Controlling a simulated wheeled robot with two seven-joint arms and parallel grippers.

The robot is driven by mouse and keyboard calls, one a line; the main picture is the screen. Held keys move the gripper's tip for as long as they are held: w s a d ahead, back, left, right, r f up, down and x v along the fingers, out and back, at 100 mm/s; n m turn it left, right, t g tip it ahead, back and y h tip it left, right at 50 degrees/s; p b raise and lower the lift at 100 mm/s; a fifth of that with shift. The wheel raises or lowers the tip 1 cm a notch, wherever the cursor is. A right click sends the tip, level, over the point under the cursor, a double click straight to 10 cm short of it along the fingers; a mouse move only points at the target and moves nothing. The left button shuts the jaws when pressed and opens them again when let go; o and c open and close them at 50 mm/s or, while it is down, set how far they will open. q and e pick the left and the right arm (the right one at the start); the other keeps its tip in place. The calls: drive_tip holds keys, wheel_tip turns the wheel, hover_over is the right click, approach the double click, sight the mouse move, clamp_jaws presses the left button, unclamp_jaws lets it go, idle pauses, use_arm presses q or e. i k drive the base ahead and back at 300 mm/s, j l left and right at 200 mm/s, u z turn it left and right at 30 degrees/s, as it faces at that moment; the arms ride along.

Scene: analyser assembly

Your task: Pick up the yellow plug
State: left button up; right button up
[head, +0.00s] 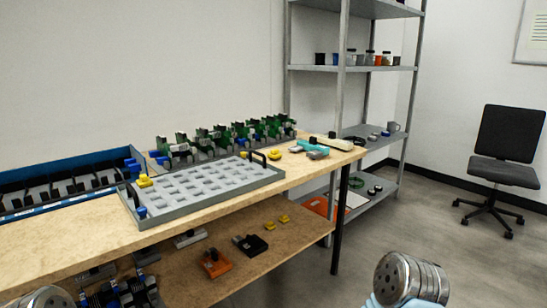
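Several yellow plugs show in the head view, and I cannot tell which one the task means. One yellow plug (144,181) sits at the left end of the grey tray (190,207), by its black handle. Another yellow plug (274,155) lies on the bench just past the tray's right end. Two small yellow pieces (284,218) lie on the lower shelf. Parts of my arms show at the bottom left and bottom right edges, well away from the plugs. Neither gripper's fingers are in view.
The wooden bench (75,232) carries a blue bin (62,178) at left and green-and-grey assemblies (210,140) along the back. A teal tool (312,147) lies at right. A metal shelf rack (345,70) stands behind the bench end. An office chair (505,150) stands right; floor between is clear.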

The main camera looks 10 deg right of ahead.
sight(275, 155)
drive_tip(key=l+u, duration=0.15)
drive_tip(key=u, duration=1)
drive_tip(key=l+u, duration=0.25)
drive_tip(key=l, duration=0.15)
drive_tip(key=l+u, duration=0.3)
drive_tip(key=k+l+u, duration=0.25)
drive_tip(key=l, duration=0.25)
drive_tip(key=l+u, duration=0.25)
drive_tip(key=l, duration=0.15)
drive_tip(key=k+l+u, duration=0.15)
drive_tip(key=l+u, duration=0.15)
